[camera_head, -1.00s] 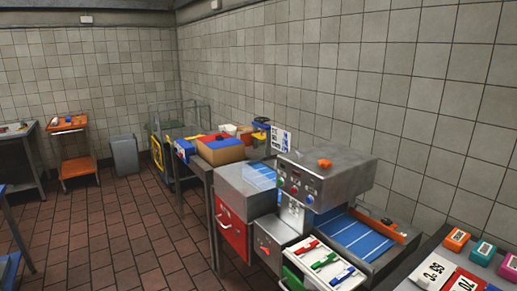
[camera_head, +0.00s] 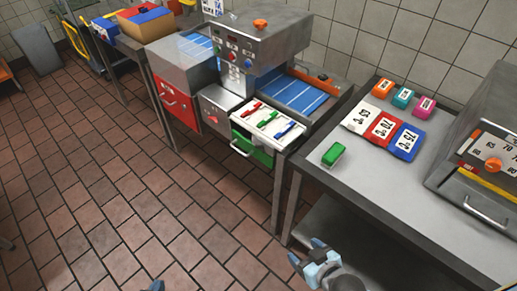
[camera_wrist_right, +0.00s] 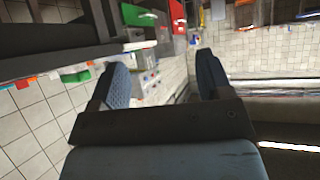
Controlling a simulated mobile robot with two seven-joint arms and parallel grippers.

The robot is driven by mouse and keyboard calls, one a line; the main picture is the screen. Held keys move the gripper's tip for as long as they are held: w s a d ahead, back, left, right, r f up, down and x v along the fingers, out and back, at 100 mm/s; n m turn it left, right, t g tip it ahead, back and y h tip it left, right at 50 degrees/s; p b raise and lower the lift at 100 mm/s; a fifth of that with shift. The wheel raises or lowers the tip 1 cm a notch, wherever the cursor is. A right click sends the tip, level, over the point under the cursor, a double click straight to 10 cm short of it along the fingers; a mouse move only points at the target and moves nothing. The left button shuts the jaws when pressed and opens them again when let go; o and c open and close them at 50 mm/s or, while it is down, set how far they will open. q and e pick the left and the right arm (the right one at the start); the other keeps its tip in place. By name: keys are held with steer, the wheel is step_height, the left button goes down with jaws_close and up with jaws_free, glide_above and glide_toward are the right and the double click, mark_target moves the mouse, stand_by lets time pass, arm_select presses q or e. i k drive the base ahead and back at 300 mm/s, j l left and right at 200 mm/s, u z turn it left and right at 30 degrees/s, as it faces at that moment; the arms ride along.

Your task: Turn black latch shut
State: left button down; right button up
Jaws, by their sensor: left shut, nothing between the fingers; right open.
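I cannot clearly make out a black latch. A small dark piece (camera_head: 323,77) sits on an orange bar (camera_head: 312,79) at the back of the metal machine (camera_head: 262,40), too small to identify. My right gripper (camera_head: 306,251) is open and empty at the bottom, in front of the table and apart from the machine. Its two blue fingers also stand apart in the right wrist view (camera_wrist_right: 160,68). My left gripper (camera_head: 153,286) shows only as a small tip at the bottom edge. It is shut and empty, and the rest is out of frame.
A steel table (camera_head: 375,185) at right carries a green block (camera_head: 333,154), numbered blocks and an oven-like box (camera_head: 490,150) with an orange knob.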

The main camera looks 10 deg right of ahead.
mark_target(261, 148)
steer(key=z, duration=0.35)
steer(key=i+j+z, duration=0.15)
steer(key=j+z, duration=0.6)
steer(key=j, duration=0.25)
steer(key=j+z, duration=0.25)
steer(key=j, duration=2.85)
steer(key=i+z, duration=0.05)
steer(key=i, duration=0.05)
